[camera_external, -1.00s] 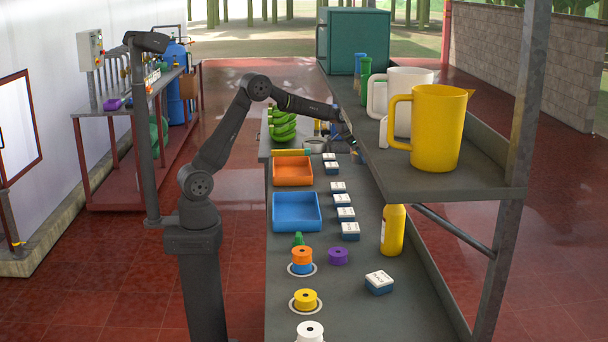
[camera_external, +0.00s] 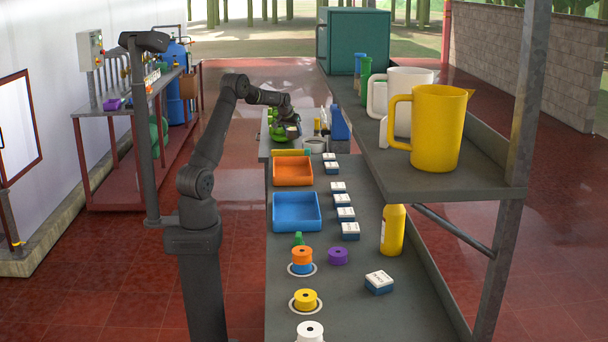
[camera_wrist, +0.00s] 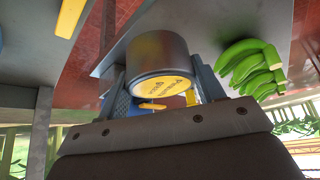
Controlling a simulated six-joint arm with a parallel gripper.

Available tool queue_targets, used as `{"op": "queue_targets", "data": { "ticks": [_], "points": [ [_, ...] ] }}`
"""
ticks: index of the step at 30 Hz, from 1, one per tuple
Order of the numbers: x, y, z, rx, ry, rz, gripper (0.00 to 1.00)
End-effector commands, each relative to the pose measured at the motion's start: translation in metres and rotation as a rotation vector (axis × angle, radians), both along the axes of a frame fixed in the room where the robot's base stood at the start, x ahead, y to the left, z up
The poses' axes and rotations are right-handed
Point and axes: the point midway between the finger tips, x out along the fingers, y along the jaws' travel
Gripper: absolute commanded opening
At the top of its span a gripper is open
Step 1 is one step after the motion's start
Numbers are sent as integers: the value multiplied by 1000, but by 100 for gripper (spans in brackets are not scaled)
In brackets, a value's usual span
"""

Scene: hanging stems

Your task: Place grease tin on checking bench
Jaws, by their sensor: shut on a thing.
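The grease tin (camera_wrist: 158,58) is a grey cylinder with a yellow printed end, held between the two fingers of my gripper (camera_wrist: 165,88) in the wrist view. In the external view my gripper (camera_external: 291,128) is above the far bench (camera_external: 264,152), beside the green bananas, and the tin is small and hard to make out there. The tin appears raised above the surface. No label shows which surface is the checking bench; a far bench and a red-framed side bench (camera_external: 135,107) are in view.
Green bananas (camera_wrist: 250,68) lie close to the tin in the wrist view. A grey pot (camera_external: 315,146), small bottles and a blue container (camera_external: 340,125) stand right of my gripper. Orange (camera_external: 292,171) and blue (camera_external: 297,212) trays lie nearer. A shelf (camera_external: 455,180) overhangs at right.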

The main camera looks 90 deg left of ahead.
Motion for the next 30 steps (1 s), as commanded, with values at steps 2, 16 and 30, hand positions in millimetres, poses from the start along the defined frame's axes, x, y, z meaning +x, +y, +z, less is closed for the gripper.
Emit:
{"op": "queue_targets", "data": {
  "ticks": [2,16,30],
  "points": [
    [-9,7,-1,1,0,15,35],
    [-64,84,-58,-1,-1,20,35],
    [-75,100,-98,-3,-1,17,35]
  ]
}}
